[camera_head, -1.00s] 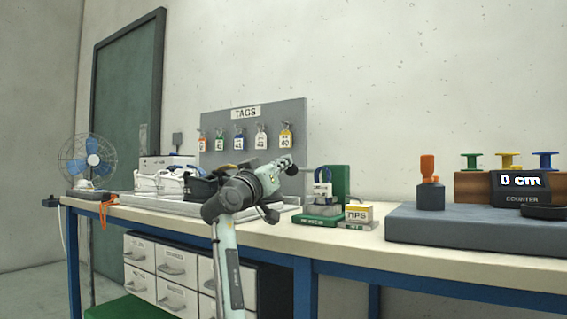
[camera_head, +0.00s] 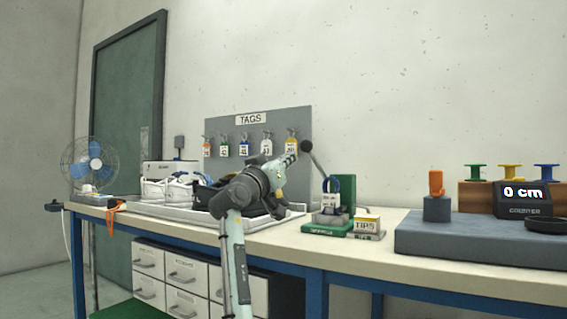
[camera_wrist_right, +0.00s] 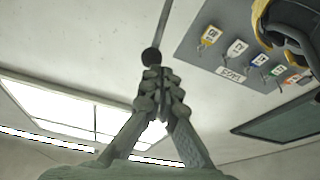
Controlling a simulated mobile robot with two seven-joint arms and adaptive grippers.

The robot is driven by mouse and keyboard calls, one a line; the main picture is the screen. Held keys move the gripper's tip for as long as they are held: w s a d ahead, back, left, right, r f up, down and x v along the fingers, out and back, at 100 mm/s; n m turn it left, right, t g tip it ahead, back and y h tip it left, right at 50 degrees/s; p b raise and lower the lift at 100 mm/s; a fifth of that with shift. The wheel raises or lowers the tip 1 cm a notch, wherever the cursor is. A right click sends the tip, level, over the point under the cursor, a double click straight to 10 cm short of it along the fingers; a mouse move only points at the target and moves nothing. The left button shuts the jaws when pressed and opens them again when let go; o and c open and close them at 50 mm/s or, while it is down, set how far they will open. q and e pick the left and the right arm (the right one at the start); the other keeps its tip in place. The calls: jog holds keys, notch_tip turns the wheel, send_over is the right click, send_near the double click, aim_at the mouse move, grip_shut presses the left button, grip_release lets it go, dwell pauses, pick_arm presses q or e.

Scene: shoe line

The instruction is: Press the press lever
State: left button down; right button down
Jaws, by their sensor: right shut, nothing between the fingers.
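The green press (camera_head: 329,222) stands on the bench right of the tag board. Its lever (camera_head: 317,164) is a thin rod leaning up and left from the press, ending in a black ball knob (camera_head: 306,146). My right gripper (camera_head: 292,150) is shut and empty, its tips just left of the knob in the head view. In the right wrist view the knob (camera_wrist_right: 151,57) shows right at the tips of the closed fingers (camera_wrist_right: 160,82), with the rod running up past it. I cannot tell whether they touch. My left gripper is not in view.
A TIPS box (camera_head: 366,224) sits right of the press. The tag board (camera_head: 260,155) stands behind my arm, and white shoes in a tray (camera_head: 150,208) are to the left. A grey slab (camera_head: 480,238) with a counter (camera_head: 522,198) is at right.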

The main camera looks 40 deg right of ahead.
jog(key=f+v, duration=0.2)
jog(key=v, duration=0.7)
jog(key=shift+w+d, duration=0.15)
jog(key=shift+d, duration=0.1)
